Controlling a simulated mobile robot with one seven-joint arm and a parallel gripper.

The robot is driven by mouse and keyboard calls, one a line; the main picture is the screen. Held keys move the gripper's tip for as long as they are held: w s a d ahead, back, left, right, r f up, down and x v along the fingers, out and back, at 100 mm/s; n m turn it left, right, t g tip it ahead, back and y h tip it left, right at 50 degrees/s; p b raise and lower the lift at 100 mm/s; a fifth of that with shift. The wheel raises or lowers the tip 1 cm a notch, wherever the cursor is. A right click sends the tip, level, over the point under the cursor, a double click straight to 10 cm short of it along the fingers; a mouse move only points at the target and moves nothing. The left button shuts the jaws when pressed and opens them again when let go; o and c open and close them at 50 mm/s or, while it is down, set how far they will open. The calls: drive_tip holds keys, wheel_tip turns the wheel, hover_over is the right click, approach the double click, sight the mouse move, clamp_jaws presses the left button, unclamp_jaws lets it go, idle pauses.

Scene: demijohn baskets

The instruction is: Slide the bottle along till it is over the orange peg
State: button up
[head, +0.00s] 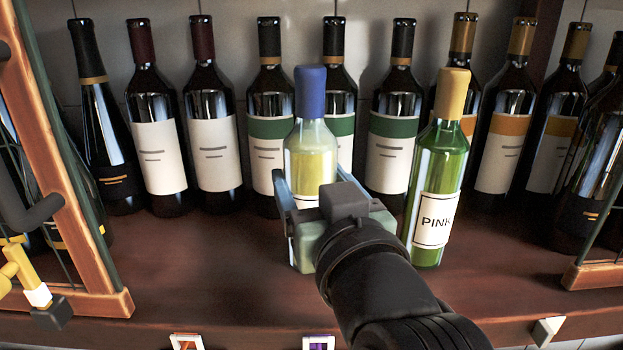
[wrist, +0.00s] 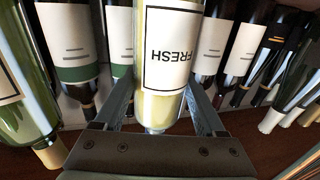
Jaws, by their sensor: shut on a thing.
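A pale yellow bottle (head: 308,150) with a blue cap stands upright in front of the back row. In the wrist view its label (wrist: 168,52) reads FRESH, upside down. My gripper (head: 318,205) is shut on this bottle, with one finger on each side of it in the wrist view (wrist: 162,105). My gripper and arm hide much of its lower part, so I cannot tell whether its base touches the shelf. A small white-framed marker with orange in it (head: 187,343), perhaps the orange peg, is on the shelf's front edge, left of the bottle and partly cut off.
A green bottle (head: 437,165) labelled PINK stands close on the right. Several dark wine bottles (head: 212,110) line the back. A purple marker (head: 318,343) and a white one (head: 547,331) are along the front edge. A wooden frame (head: 70,170) bounds the left; the shelf between is clear.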

clamp_jaws()
drive_tip(key=shift+r, duration=0.15)
drive_tip(key=shift+a, duration=0.1)
drive_tip(key=shift+a, duration=0.25)
drive_tip(key=shift+a, duration=0.7)
drive_tip(key=shift+a, duration=0.35)
drive_tip(key=shift+a, duration=0.35)
drive_tip(key=shift+w+a, duration=0.1)
drive_tip(key=shift+a, duration=0.3)
drive_tip(key=shift+a+p, duration=0.4)
drive_tip(key=shift+a, duration=0.65)
